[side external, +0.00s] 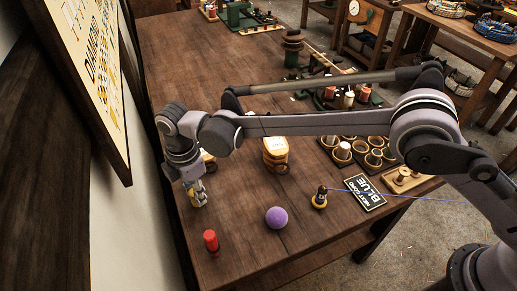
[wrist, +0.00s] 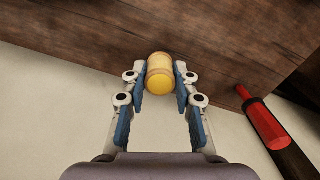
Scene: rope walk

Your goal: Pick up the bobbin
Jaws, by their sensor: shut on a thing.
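The bobbin (wrist: 159,76) is a small yellow-tan spool with rounded flanges. In the wrist view it sits between the two blue-padded fingers of my gripper (wrist: 160,85), with a pad against each side. In the side view my gripper (side external: 197,196) points down near the left edge of the table, and the bobbin (side external: 194,201) shows as a yellow patch partly hidden by the fingers. From these views I cannot tell whether the bobbin is clear of the tabletop.
A wall runs close along the left.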

